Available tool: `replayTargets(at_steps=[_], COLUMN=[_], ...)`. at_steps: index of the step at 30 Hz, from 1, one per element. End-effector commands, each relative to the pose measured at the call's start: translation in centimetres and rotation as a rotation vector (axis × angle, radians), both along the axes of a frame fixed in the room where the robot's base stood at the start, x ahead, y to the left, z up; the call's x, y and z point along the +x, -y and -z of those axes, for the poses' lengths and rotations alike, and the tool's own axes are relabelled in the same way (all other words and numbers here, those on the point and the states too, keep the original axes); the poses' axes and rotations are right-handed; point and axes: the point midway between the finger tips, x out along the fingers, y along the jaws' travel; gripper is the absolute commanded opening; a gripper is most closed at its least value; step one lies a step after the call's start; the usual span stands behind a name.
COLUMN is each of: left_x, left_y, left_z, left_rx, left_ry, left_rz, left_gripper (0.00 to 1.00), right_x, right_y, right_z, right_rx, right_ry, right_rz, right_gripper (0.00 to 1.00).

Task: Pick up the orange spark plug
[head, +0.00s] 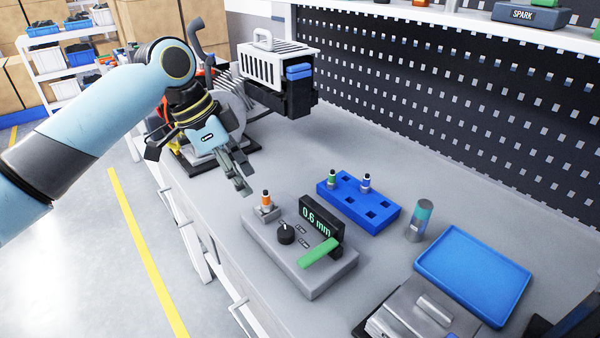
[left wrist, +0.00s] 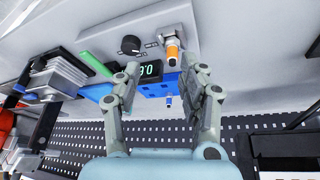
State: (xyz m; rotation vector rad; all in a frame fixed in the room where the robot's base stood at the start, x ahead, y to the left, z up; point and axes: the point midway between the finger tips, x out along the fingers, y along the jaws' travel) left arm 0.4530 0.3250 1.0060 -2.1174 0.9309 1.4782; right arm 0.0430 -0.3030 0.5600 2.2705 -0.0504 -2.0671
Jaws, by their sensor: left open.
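The orange spark plug (head: 266,199) stands upright in a metal holder at the back left corner of a grey gauge unit (head: 300,272). In the left wrist view the orange spark plug (left wrist: 172,50) shows near the top, beyond and roughly between the fingertips. My left gripper (head: 241,180) is open and empty, above and left of the plug in the head view, apart from it. Its two spread fingers show in the left wrist view (left wrist: 165,76). My right gripper is in neither view.
The gauge unit carries a black knob (head: 285,234), a 0.6 mm display (head: 318,216) and a green bar (head: 319,252). A blue block (head: 371,221) holds a green and a blue plug. A cylinder (head: 420,219) and blue tray (head: 473,272) stand right. An engine (head: 278,62) stands behind my gripper.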

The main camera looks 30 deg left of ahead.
Motion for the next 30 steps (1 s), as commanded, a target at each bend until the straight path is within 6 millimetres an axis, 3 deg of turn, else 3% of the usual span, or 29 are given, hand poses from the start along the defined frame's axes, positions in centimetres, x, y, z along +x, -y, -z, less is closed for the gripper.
replayTargets(at_steps=[1, 4, 11, 17, 25, 30], left_x=[0.8, 1.8, 2.9, 3.4, 4.6, 4.8], left_y=[-0.6, -0.9, 0.2, 0.7, 1.9, 2.1], left_z=[-1.9, -2.6, 1.0, 2.5, 6.2, 7.0], left_rx=[0.015, 0.023, 0.019, 0.021, 0.021, 0.024], left_ry=[0.023, 0.041, 0.044, 0.045, 0.044, 0.045], left_rz=[0.0, -0.007, -0.01, -0.008, -0.009, -0.008], left_gripper=[0.41, 0.41, 0.41, 0.41, 0.41, 0.41], right_x=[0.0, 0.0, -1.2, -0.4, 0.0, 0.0], right_y=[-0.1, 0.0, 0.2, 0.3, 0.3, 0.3], right_z=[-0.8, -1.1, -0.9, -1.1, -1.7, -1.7], right_rx=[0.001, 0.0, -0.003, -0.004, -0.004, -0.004], right_ry=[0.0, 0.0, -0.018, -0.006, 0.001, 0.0], right_rz=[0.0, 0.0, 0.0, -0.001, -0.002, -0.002], right_gripper=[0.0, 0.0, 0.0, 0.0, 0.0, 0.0])
